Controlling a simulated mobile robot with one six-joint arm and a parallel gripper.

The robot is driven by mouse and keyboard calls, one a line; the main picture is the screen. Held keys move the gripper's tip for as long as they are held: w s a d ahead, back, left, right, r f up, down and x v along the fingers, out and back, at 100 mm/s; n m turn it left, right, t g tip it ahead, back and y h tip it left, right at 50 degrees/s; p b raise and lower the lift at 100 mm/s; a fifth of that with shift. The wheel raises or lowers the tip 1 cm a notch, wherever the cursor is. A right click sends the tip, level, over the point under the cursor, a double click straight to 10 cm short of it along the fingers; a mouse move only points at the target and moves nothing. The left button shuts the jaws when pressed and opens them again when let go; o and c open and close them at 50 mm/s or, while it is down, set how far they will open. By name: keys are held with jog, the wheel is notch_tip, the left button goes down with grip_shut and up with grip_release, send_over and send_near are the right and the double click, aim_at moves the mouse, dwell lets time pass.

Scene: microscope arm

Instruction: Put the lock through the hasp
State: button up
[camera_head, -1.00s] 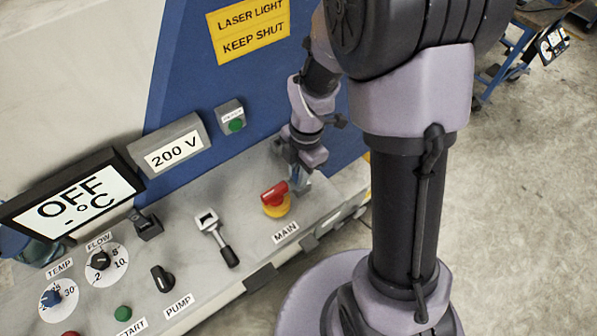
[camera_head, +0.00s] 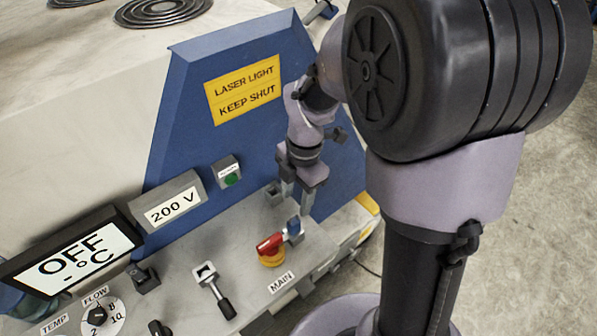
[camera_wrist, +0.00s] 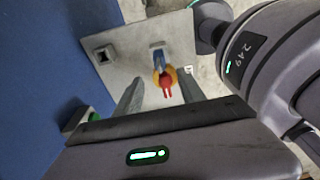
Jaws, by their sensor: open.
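The blue lock (camera_head: 293,226) sits at the right side of the red switch handle (camera_head: 270,244) on its yellow base (camera_head: 272,259), beside the MAIN label. In the wrist view the lock (camera_wrist: 158,56) adjoins the red handle (camera_wrist: 167,82). The hasp cannot be made out apart from the switch, and I cannot tell whether the shackle passes through it. My gripper (camera_head: 296,202) is open and empty above the lock, fingers pointing down. In the wrist view its fingers (camera_wrist: 158,90) are apart on either side of the switch, with the lock just beyond.
A small grey square socket (camera_head: 273,191) stands on the panel behind the switch. A black-handled lever (camera_head: 213,290) is to the left. The blue cover (camera_head: 235,145) rises behind my gripper. Open floor (camera_head: 540,200) lies to the right.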

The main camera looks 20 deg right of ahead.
notch_tip(320, 180, up, 6)
jog(key=p, duration=0.1)
jog(key=shift+d, duration=0.35)
jog(key=shift+w, duration=0.1)
